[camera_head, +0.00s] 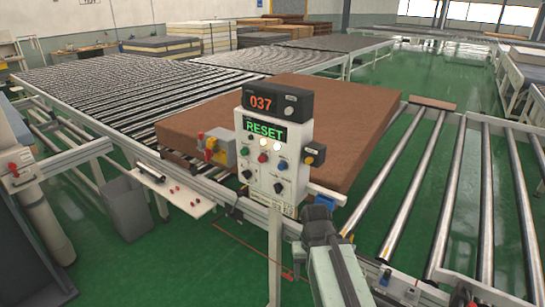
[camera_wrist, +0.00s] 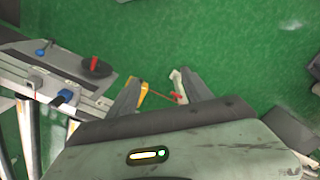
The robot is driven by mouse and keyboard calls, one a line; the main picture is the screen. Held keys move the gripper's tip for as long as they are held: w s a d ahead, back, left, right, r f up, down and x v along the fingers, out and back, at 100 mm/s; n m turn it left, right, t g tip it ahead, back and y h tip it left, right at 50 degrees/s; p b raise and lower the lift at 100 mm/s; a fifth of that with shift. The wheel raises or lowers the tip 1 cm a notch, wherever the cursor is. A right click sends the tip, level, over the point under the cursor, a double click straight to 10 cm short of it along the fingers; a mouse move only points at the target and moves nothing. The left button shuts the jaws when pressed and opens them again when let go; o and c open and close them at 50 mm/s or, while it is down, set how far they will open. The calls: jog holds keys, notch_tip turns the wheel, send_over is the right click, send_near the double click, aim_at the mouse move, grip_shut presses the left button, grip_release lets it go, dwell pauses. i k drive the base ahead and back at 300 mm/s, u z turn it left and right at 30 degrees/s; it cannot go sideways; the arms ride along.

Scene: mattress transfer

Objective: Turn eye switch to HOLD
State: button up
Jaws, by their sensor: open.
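The white control box (camera_head: 268,165) stands upright in the middle of the head view, with a black counter reading 037 (camera_head: 262,101) on top and a green RESET display (camera_head: 265,131). Its face carries lit buttons, a red button (camera_head: 262,158) and several dark rotary knobs, including one at lower left (camera_head: 246,174) and one at lower right (camera_head: 278,188). Labels are too small to read, so I cannot tell which knob is the eye switch or its setting. My gripper (camera_wrist: 158,92) is open and empty over the green floor in the wrist view. In the head view my arm is below and right of the box.
A brown mattress (camera_head: 350,125) lies on the rollers behind the box. Yellow-and-red (camera_head: 212,150) and yellow-and-black (camera_head: 315,154) devices flank it. Bare rollers (camera_head: 455,190) run on the right. A grey bin (camera_head: 126,208) stands at left. Green floor shows in front.

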aim_at(278, 186)
jog(key=u, duration=0.05)
jog(key=k, duration=1.3)
jog(key=u, duration=0.25)
jog(key=i, duration=0.8)
jog(key=u, duration=0.8)
jog(key=i, duration=0.7)
jog(key=u, duration=0.45)
jog(key=k, duration=0.7)
jog(key=u, duration=0.2)
jog(key=i, duration=0.7)
jog(key=z, duration=0.1)
